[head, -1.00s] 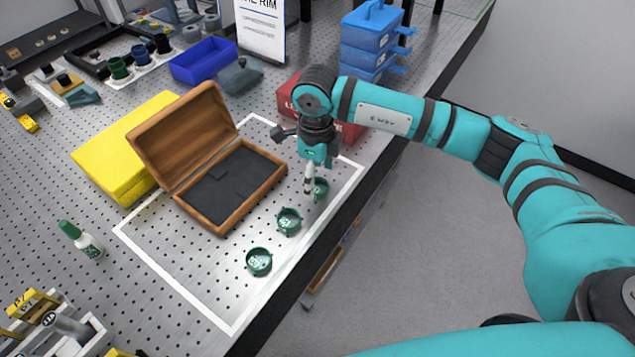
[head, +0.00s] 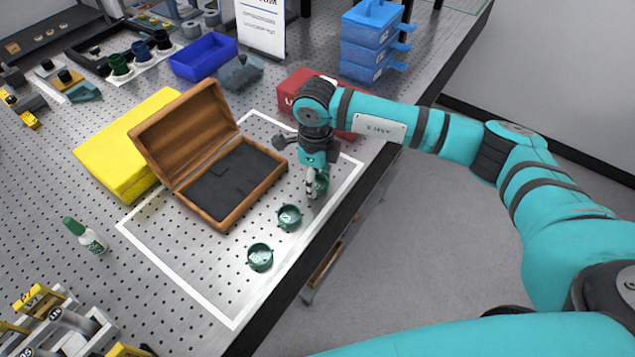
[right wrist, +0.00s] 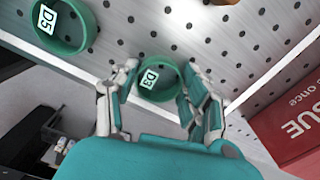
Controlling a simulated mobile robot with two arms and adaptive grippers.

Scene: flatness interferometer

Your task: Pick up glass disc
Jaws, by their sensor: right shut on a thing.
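Three round green-rimmed disc pieces stand in a row inside the white outline on the perforated table. My right gripper (head: 316,187) is down at the farthest one (head: 322,181). In the right wrist view its fingers (right wrist: 160,76) are shut on opposite sides of this green disc piece, marked D3 (right wrist: 165,95). The glass itself cannot be made out clearly. The middle disc piece (head: 289,217) and the nearest disc piece (head: 260,257) stand apart from the gripper. A neighbour marked D5 (right wrist: 72,30) shows at upper left in the wrist view. My left gripper is not in view.
An open wooden case (head: 217,213) with dark foam lies left of the discs. A yellow block (head: 112,160) stands behind it. A red box (head: 296,86) is just beyond my right gripper. The table's edge runs close on the right.

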